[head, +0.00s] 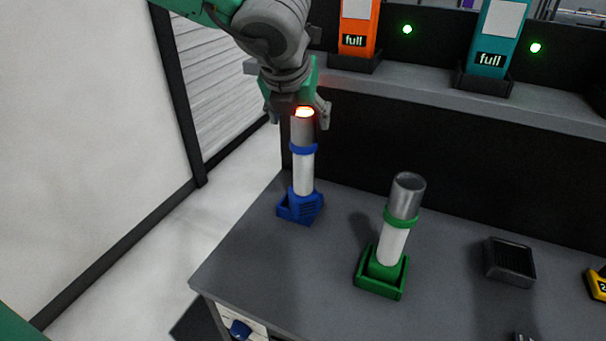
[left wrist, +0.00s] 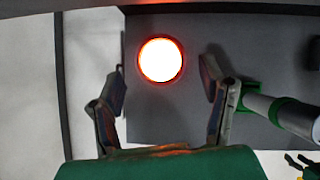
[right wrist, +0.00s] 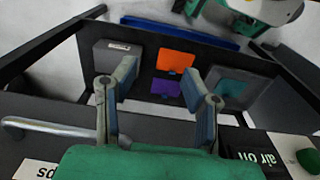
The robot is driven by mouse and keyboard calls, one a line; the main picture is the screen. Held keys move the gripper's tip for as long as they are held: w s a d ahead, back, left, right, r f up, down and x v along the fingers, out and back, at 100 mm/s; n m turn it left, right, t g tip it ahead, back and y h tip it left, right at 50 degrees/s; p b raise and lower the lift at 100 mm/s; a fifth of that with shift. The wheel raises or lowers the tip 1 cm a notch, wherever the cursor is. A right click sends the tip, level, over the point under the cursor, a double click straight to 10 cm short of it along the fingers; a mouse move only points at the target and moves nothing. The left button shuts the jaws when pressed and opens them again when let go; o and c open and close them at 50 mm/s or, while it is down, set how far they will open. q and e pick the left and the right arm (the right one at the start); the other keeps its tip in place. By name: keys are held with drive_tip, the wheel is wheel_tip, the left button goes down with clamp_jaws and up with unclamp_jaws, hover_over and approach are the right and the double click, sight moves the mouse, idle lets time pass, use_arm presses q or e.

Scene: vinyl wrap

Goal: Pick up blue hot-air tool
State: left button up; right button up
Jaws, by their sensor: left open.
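The blue hot-air tool (head: 303,172) stands upright in its blue holder (head: 298,212) near the table's left back corner, with its top end glowing orange-red. My left gripper (head: 298,112) is open, pointing down just above that glowing end. In the left wrist view the glowing end (left wrist: 160,60) shows as a bright disc between the two spread fingers (left wrist: 162,75). The fingers stand apart from it on both sides. The picture does not show exactly how much height separates them. My right gripper (right wrist: 160,78) is open and empty in the right wrist view, and outside the head view.
A green-banded tool (head: 394,240) stands in a green holder (head: 382,284) to the right; it also shows in the left wrist view (left wrist: 258,103). A dark empty tray (head: 509,262) lies further right. Orange (head: 358,25) and teal (head: 497,40) boxes marked "full" stand on the shelf behind.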

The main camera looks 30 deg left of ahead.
use_arm(q)
drive_tip(key=x, duration=0.3)
drive_tip(key=shift+d, duration=0.25)
drive_tip(key=shift+w+f, duration=0.3)
drive_tip(key=shift+f, duration=0.05)
drive_tip(key=shift+a, duration=0.1)
drive_tip(key=shift+s+a, duration=0.1)
drive_tip(key=c, duration=1.3)
drive_tip(key=shift+r, duration=0.1)
clamp_jaws()
drive_tip(key=shift+r, duration=0.15)
